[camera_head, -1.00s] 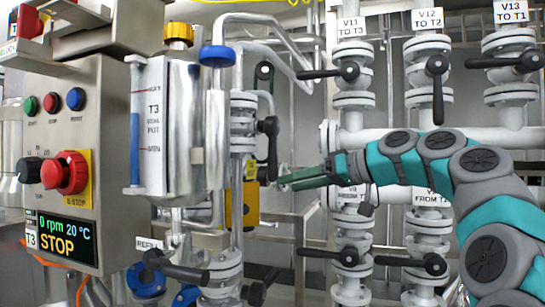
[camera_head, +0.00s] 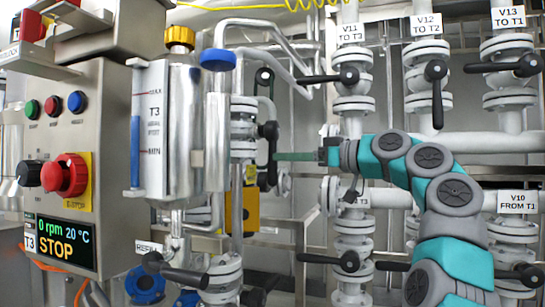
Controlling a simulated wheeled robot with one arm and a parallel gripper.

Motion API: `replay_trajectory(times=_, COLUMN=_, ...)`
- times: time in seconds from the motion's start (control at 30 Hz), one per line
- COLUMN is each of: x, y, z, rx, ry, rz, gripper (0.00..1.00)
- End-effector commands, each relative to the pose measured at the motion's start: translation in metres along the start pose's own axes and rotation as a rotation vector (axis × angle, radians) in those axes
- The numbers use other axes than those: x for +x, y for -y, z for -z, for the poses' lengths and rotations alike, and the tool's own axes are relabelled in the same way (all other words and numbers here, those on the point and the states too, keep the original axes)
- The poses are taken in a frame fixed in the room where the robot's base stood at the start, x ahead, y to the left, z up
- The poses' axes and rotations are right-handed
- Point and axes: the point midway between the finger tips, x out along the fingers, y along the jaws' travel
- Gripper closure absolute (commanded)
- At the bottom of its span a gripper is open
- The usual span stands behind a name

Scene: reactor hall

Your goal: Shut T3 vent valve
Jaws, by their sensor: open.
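The T3 vessel (camera_head: 183,130) is a shiny cylinder with a T3 level gauge plate (camera_head: 150,130) at centre left. Just right of it, a white flanged pipe carries a valve with a black lever (camera_head: 271,158) hanging down; I read no label naming it the vent valve. Another black handle (camera_head: 264,76) sits above it. My gripper (camera_head: 278,156) comes in from the right, its green fingers pointing left at the hanging lever. The fingers are open and overlap into one bar from here. Their tips are at or just beside the lever; contact cannot be told.
A control panel (camera_head: 100,150) with a red stop knob and a STOP display stands at left. V11 (camera_head: 349,76), V12 (camera_head: 436,70) and V13 (camera_head: 528,66) levers are above my arm at right. More levers, including one at lower centre (camera_head: 348,261), are below.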

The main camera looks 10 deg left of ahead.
Motion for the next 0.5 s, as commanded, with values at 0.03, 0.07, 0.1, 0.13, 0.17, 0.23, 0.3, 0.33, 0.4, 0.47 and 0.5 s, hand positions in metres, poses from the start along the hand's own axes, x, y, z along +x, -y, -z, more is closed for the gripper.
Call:
replay_trajectory(times=0.03, x=0.009, y=0.000, z=0.001, rx=0.001, ry=0.001, rz=0.000, gripper=0.42)
replay_trajectory(times=0.07, x=0.013, y=0.000, z=0.001, rx=0.001, ry=0.001, rz=0.000, gripper=0.42)
replay_trajectory(times=0.1, x=0.020, y=0.000, z=0.001, rx=0.001, ry=0.002, rz=0.001, gripper=0.42)
replay_trajectory(times=0.13, x=0.025, y=0.000, z=0.001, rx=0.001, ry=0.003, rz=0.002, gripper=0.42)
replay_trajectory(times=0.17, x=0.030, y=0.000, z=0.000, rx=0.002, ry=0.004, rz=0.002, gripper=0.42)
replay_trajectory(times=0.23, x=0.040, y=0.000, z=0.000, rx=0.002, ry=0.005, rz=0.003, gripper=0.42)
replay_trajectory(times=0.3, x=0.046, y=-0.001, z=-0.001, rx=0.003, ry=0.004, rz=0.002, gripper=0.42)
replay_trajectory(times=0.33, x=0.048, y=-0.001, z=-0.001, rx=0.003, ry=0.004, rz=0.001, gripper=0.42)
replay_trajectory(times=0.4, x=0.050, y=-0.001, z=-0.001, rx=0.003, ry=0.002, rz=0.000, gripper=0.42)
replay_trajectory(times=0.47, x=0.050, y=-0.001, z=-0.001, rx=0.002, ry=0.002, rz=0.000, gripper=0.42)
replay_trajectory(times=0.5, x=0.050, y=-0.001, z=-0.001, rx=0.002, ry=0.002, rz=0.000, gripper=0.42)
